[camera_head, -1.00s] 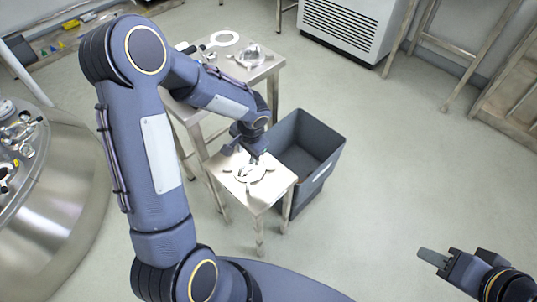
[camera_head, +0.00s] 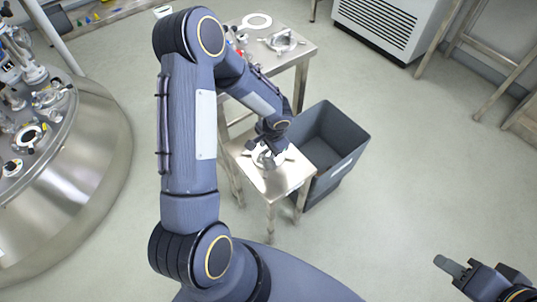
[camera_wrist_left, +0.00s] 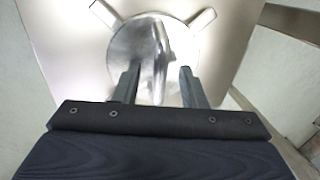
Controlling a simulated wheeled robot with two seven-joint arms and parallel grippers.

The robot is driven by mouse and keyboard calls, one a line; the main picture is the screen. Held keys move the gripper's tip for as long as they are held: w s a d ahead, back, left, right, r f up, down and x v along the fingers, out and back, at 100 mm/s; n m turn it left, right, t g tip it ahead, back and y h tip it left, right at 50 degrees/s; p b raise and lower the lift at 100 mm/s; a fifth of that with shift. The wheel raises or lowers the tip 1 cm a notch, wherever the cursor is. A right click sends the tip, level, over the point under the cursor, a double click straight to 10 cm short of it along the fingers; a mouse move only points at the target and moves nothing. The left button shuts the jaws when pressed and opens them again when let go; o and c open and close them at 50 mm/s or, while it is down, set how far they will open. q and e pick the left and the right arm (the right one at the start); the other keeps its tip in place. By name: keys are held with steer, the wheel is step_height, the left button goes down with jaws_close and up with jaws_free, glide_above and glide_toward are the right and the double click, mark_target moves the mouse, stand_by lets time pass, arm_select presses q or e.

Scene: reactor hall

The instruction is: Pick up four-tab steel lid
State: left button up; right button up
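The steel lid (camera_wrist_left: 135,45) is a round, shiny disc lying flat on a small steel table (camera_head: 285,183). Two of its tabs show in the left wrist view, and an upright handle (camera_wrist_left: 158,60) rises from its middle. The lid's other edge is hidden behind my gripper. My left gripper (camera_wrist_left: 160,82) is open, with one finger on each side of the handle and gaps visible between. In the head view my left gripper (camera_head: 268,153) is down at the lid and covers part of it. My right gripper (camera_head: 451,267) hangs at the lower right, away from everything; its opening is unclear.
A dark grey bin (camera_head: 338,150) stands against the right of the small table. A taller steel table (camera_head: 300,55) behind holds a white ring (camera_head: 256,21) and a metal clamp-like part (camera_head: 283,41). A large steel vessel (camera_head: 85,165) stands at left.

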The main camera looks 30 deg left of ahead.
arm_select(q)
jaws_close()
stand_by(0.3)
